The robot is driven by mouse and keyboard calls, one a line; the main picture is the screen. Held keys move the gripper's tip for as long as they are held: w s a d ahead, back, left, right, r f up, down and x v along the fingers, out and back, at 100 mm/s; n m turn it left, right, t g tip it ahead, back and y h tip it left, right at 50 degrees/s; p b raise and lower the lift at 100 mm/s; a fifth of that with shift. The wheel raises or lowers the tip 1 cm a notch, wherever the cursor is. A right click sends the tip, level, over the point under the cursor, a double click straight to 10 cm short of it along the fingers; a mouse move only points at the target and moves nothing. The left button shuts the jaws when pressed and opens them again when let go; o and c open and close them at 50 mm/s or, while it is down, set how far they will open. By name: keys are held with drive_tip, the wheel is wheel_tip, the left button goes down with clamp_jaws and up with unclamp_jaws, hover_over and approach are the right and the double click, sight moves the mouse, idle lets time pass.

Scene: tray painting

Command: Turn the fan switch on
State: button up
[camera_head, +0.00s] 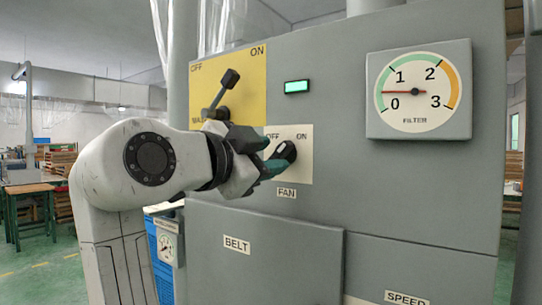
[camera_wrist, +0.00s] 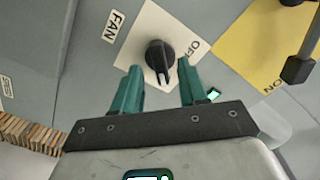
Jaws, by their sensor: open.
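The fan switch is a black rotary knob (camera_head: 287,151) on a cream plate (camera_head: 303,168) marked OFF and ON, above the FAN label (camera_head: 286,192). The knob (camera_wrist: 158,58) also shows in the wrist view. Its ridge seems to slant up and right toward ON in the head view, partly hidden by my fingers. My gripper (camera_head: 269,156) is at the knob from the left, with green fingers open. In the wrist view my gripper (camera_wrist: 160,76) has its fingertips spread on either side of the knob's lower end. I cannot tell whether they touch it.
A lever switch (camera_head: 221,95) stands out from the yellow plate (camera_head: 257,90) just above and left of my gripper. A lit green lamp (camera_head: 297,87) and the FILTER gauge (camera_head: 417,91) are on the grey panel. The panel right of the knob is clear.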

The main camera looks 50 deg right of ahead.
drive_tip(key=a, duration=0.9)
drive_tip(key=shift+s, duration=0.15)
drive_tip(key=w+d+f+n+t+y, duration=0.2)
drive_tip(key=f+n, duration=0.3)
drive_tip(key=f, duration=0.5)
drive_tip(key=w+d+f+n+t+y, duration=0.15)
drive_tip(key=f+n, duration=0.25)
drive_tip(key=f, duration=0.6)
drive_tip(key=w+d+f+n+t+y, duration=0.25)
drive_tip(key=f+n, duration=0.25)
drive_tip(key=f, duration=0.6)
drive_tip(key=s+f+n+g+y, duration=0.1)
drive_tip(key=s+f+n+y, duration=0.2)
drive_tip(key=f, duration=0.6)
drive_tip(key=s+f+n+g+y, duration=0.1)
drive_tip(key=s+f+n+y, duration=0.15)
drive_tip(key=f, duration=0.75)
drive_tip(key=s+a+f+n+g+y, duration=0.2)
drive_tip(key=s+a+f+n+y, duration=0.15)
drive_tip(key=s+f, duration=0.55)
drive_tip(key=s+a+f+n+g+y, duration=0.1)
drive_tip(key=s+a+f+n+y, duration=0.25)
drive_tip(key=s+f, duration=0.55)
wheel_tip(320, 180, up, 15)
drive_tip(key=s+p, duration=0.2)
drive_tip(key=p, duration=1)
drive_tip(key=shift+s+a+f+g+h, duration=0.15)
drive_tip(key=shift+a+g+h, duration=0.15)
drive_tip(key=shift+h, duration=0.05)
